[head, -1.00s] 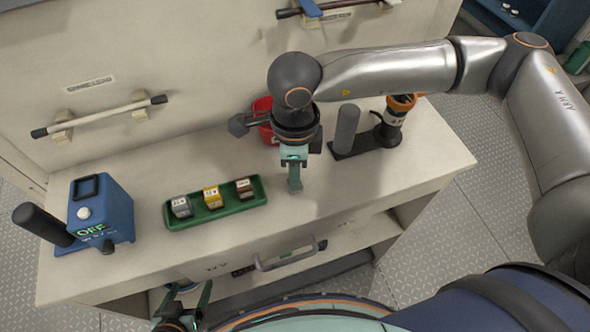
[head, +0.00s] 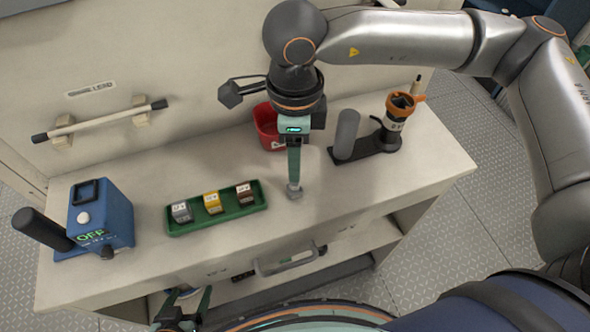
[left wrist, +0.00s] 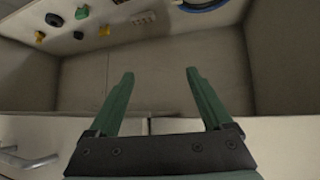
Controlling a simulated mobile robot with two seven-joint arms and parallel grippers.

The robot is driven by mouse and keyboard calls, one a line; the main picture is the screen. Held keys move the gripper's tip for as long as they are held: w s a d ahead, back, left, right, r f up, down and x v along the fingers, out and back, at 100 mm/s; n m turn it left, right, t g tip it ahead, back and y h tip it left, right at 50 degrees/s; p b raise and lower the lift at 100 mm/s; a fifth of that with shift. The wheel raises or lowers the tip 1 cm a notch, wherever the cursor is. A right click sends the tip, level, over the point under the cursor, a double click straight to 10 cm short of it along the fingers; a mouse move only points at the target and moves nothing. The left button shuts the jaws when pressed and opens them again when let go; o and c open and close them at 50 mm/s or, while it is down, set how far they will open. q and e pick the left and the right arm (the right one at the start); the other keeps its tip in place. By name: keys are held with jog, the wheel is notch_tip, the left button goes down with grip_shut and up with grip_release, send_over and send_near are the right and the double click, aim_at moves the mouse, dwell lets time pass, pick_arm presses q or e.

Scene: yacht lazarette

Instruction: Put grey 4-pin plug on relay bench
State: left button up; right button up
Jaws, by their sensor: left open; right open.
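A small grey block (head: 294,191), which looks like the grey plug, is at the bench top right under my right gripper's fingertips. Its pins are not visible, and I cannot tell if the fingers still touch it. My right gripper (head: 294,183) points straight down over the bench (head: 335,190), right of the green tray, and is open. My left gripper (head: 189,306) is low in front of the bench. In the left wrist view its open fingers (left wrist: 160,78) have nothing between them.
The green tray (head: 240,212) holds grey, yellow and brown labelled blocks. A blue device (head: 103,215) reading OFF stands at left. A red container (head: 267,128) and a black stand with an orange-topped holder (head: 397,112) are behind. The bench front right of the tray is clear.

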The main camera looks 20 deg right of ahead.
notch_tip(320, 180, up, 6)
jog(key=shift+f, duration=0.25)
